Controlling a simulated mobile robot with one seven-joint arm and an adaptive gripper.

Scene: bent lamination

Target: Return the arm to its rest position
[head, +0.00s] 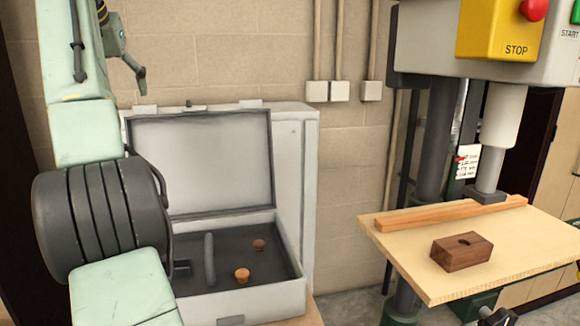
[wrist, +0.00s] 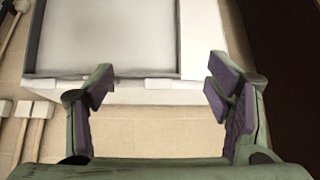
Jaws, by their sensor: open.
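My arm fills the left of the head view, with a dark ribbed joint between pale green links. My gripper (wrist: 160,82) shows in the wrist view with its two purple-padded fingers wide apart and nothing between them. Beyond the fingers, the wrist view shows the pale lid of a case (wrist: 110,38) and the wall. In the head view, green finger-like parts hang at the top left, above and left of the open case (head: 262,301); they appear clear of it.
The case holds two small wooden knobs (head: 242,274) (head: 259,245) and a grey bar (head: 209,258). A brick wall (head: 225,50) stands behind.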

